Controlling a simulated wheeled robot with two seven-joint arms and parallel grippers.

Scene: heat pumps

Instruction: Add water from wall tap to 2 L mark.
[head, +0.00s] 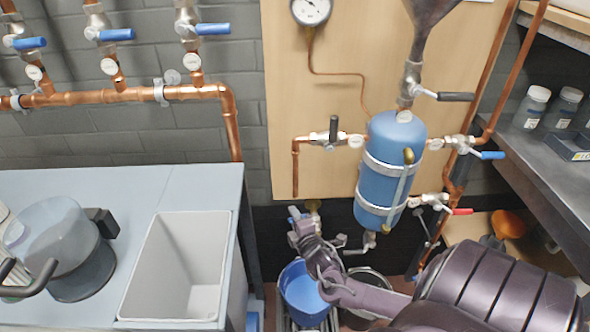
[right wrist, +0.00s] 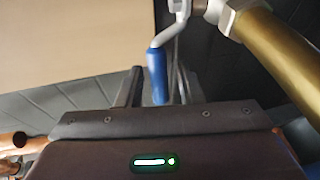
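A tap with a blue lever (head: 294,213) is low on the wall below the wooden board. My right gripper (head: 306,238) is beside it. In the right wrist view the blue lever (right wrist: 157,75) hangs between the fingers of my right gripper (right wrist: 160,88), with a gap showing on either side, so the gripper looks open. A brass-coloured pipe or body (right wrist: 275,60) is to its right. A blue bucket (head: 282,285) is on the floor below this gripper, partly hidden by my arm. I cannot read any level mark or water level. My left gripper is not in view.
A blue tank (head: 398,130) with a funnel (head: 428,12) and several valves is on the board (head: 345,90). Copper pipes with blue-handled valves (head: 115,35) run at upper left. A bench (head: 75,190) with a sink (head: 180,265) and clear vessel (head: 60,245) is left; a shelf (head: 535,150) is right.

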